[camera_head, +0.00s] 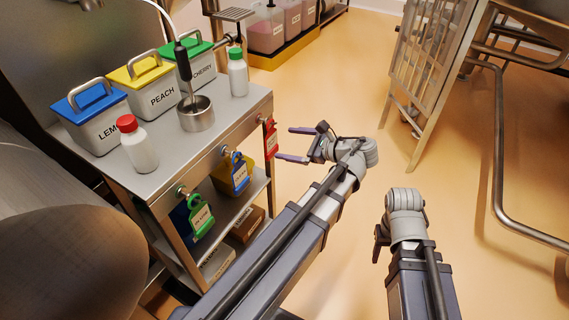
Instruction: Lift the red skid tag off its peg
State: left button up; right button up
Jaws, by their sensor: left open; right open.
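The red skid tag (271,141) hangs from a peg at the far right end of the steel table's front edge. My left gripper (285,144) is open, with its two fingers pointing left towards the red tag. Its fingertips appear just right of the tag, and I see nothing between them. Whether they touch the tag is hard to tell. My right gripper (379,244) is low at the right, away from the table, and mostly hidden by its own wrist. A blue tag (240,173) and a green tag (201,216) hang on pegs along the same edge.
The steel table (225,118) holds lidded bins, a red-capped bottle (137,145), a green-capped bottle (238,73) and a metal cup (196,114). Boxes sit on its lower shelf. A large rounded vessel (70,265) fills the lower left. Open floor lies right of the table.

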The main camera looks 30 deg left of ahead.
aim_at(270, 131)
pick_arm(q)
jog(key=w+a+f+m+y+b, duration=0.1)
jog(key=b, duration=0.1)
jog(key=w+a+f+m+y+b, duration=0.1)
jog(key=y+b, duration=0.1)
jog(key=b, duration=0.1)
jog(key=shift+a+f+m, duration=0.2)
jog(key=shift+a+m, duration=0.05)
jog(key=shift+m, duration=0.05)
jog(key=shift+w+a+r+m+g+y+b, duration=0.15)
jog(key=shift+a+r+m+g+y+b, duration=0.25)
jog(key=shift+b, duration=0.45)
pick_arm(e)
notch_tip(270, 131, down, 9)
pick_arm(q)
jog(key=shift+w+a+f, duration=0.1)
jog(key=shift+w+a, duration=0.05)
jog(key=shift+a, duration=1.75)
jog(key=shift+w+a, duration=0.15)
jog(key=shift+a, duration=1.75)
jog(key=c, duration=1.2)
jog(key=shift+r+p, duration=0.2)
jog(key=shift+p, duration=0.1)
pick_arm(e)
jog(key=shift+r, duration=0.15)
pick_arm(q)
jog(key=shift+r+p, duration=0.45)
jog(key=shift+r, duration=0.05)
pick_arm(e)
jog(key=shift+r, duration=0.45)
